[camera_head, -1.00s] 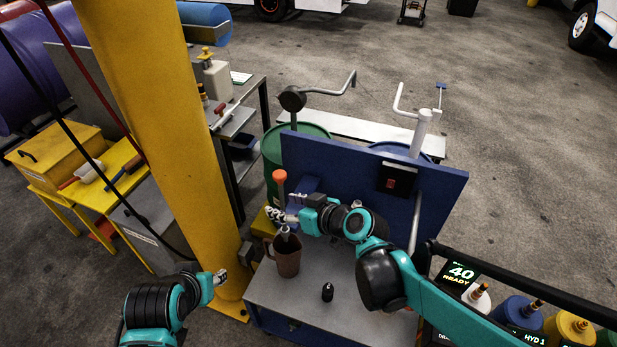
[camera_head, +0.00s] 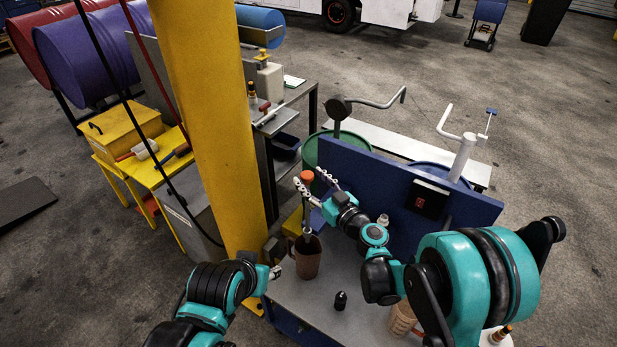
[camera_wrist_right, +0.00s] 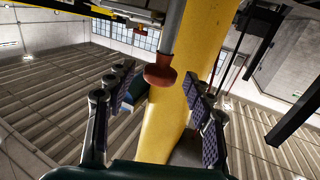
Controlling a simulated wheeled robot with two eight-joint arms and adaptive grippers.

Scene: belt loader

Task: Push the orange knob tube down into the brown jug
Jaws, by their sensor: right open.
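The orange knob (camera_head: 307,177) tops an upright tube (camera_head: 307,215) whose lower part reaches the mouth of the brown jug (camera_head: 308,264) in the head view. How deep it sits inside is hidden. My right gripper (camera_head: 312,182) is open at about knob height, its fingers spread on either side of the knob. In the right wrist view, the reddish knob (camera_wrist_right: 160,72) shows between the spread fingers (camera_wrist_right: 158,88), with a grey shaft running up from it. My left gripper (camera_head: 273,272) is low, just left of the jug; its jaw state is unclear.
A small black bottle-like item (camera_head: 340,301) stands on the grey bench top right of the jug. A ribbed tan cup (camera_head: 402,318) is partly hidden by my right arm. A blue panel (camera_head: 400,190) rises behind the bench. A yellow post (camera_head: 215,120) stands to the left.

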